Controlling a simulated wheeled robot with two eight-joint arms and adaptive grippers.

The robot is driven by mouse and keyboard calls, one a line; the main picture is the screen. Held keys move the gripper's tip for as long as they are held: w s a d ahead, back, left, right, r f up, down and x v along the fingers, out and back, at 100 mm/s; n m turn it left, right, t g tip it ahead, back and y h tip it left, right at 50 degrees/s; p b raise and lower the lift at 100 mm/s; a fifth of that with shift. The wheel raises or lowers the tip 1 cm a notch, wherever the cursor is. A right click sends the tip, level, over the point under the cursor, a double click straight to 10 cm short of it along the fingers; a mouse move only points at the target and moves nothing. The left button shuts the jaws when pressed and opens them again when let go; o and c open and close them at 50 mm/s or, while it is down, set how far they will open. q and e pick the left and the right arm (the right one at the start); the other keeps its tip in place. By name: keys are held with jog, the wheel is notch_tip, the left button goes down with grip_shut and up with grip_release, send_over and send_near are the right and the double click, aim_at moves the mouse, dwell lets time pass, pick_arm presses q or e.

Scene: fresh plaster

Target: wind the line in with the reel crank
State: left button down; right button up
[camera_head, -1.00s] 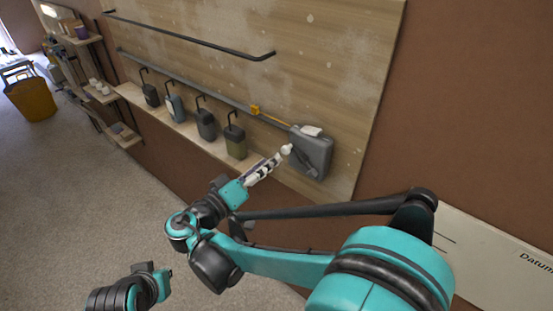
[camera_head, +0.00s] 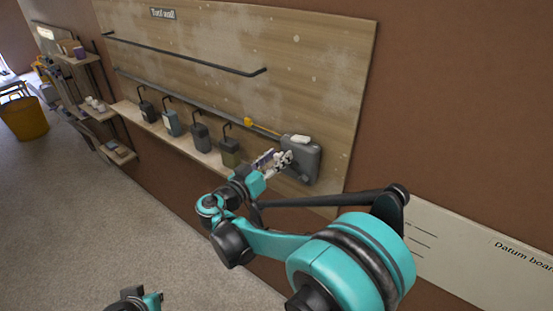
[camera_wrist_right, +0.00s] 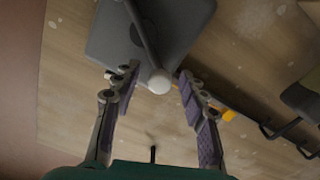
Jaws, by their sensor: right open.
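The grey reel (camera_head: 304,160) is mounted at the right end of the wooden wall board. Its dark crank arm (camera_wrist_right: 143,32) ends in a pale round knob (camera_wrist_right: 159,83). An orange line runs left from the reel to a yellow tab (camera_head: 248,121). My right gripper (camera_head: 283,160) is at the reel's left front. In the right wrist view its fingers are open, one on each side of the knob, with gaps visible. The fingers hide the crank in the head view. My left gripper (camera_head: 152,301) shows only in part at the bottom edge; its fingers cannot be made out.
A white datum board (camera_head: 470,255) is at the right. Open floor lies at left.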

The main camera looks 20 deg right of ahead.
aim_at(290, 173)
grip_shut()
dwell(0.3)
notch_tip(290, 173, down, 6)
jog(key=n+b, duration=0.2)
jog(key=n, duration=0.6)
jog(key=n+b, duration=0.1)
jog(key=n, duration=0.6)
jog(key=shift+f+n+b, duration=0.2)
jog(key=shift+n+b, duration=0.15)
jog(key=shift+n, duration=0.05)
jog(key=n, duration=0.2)
jog(key=s+f+n, duration=0.1)
jog(key=shift+d, duration=0.3)
jog(key=shift+s+d+f+n+b, duration=0.1)
jog(key=shift+s+d+n+b, duration=0.1)
jog(key=shift+n, duration=0.5)
jog(key=shift+s+d+f+n+b, duration=0.1)
jog(key=shift+s+n+b, duration=0.1)
jog(key=shift+n, duration=0.5)
